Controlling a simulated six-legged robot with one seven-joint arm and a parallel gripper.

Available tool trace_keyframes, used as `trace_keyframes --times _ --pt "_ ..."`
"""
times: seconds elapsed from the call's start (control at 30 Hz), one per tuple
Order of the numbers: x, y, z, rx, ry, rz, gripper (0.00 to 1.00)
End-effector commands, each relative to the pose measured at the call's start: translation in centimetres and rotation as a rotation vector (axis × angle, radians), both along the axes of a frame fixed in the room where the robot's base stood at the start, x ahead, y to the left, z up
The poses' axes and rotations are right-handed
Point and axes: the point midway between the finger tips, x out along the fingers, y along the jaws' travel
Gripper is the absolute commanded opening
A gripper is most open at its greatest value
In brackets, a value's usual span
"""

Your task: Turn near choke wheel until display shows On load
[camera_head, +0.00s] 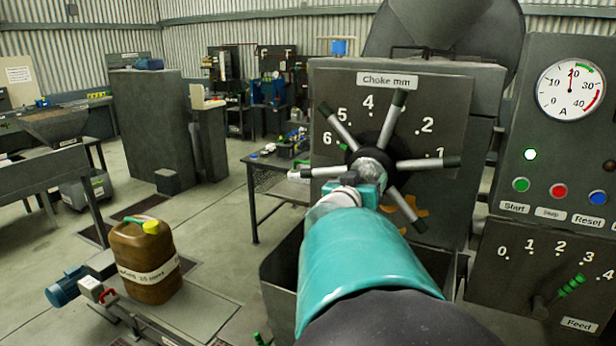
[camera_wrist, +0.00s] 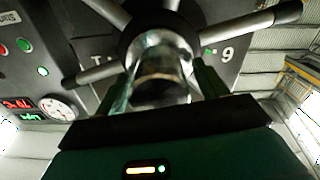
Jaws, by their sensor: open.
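The choke wheel (camera_head: 400,165) has a dark hub and grey spokes with dark grips. It stands on a grey panel with the "Choke mm" scale (camera_head: 387,80). A small green mark shows beside the hub near the 6. My gripper (camera_head: 368,172) is in front of the hub. In the wrist view my gripper (camera_wrist: 163,75) is open, with its fingers on either side of the wheel's hub; I cannot tell whether they touch it. The display (camera_wrist: 22,110) shows only in the wrist view, with red and green characters that I cannot read.
To the right are an ammeter (camera_head: 571,90) with its needle near 20, a row of buttons (camera_head: 558,191) and a feed lever (camera_head: 562,293). A brown jerrycan (camera_head: 146,265) stands at the lower left.

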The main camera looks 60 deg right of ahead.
Motion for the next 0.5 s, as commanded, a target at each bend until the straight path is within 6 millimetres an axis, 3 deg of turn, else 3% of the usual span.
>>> trace_keyframes --times 0.43,0.5 --pt "-0.03 0.32 -0.01 0.001 -0.001 -0.001 0.72" --pt "-0.02 0.33 -0.01 0.001 -0.001 -0.001 0.58"
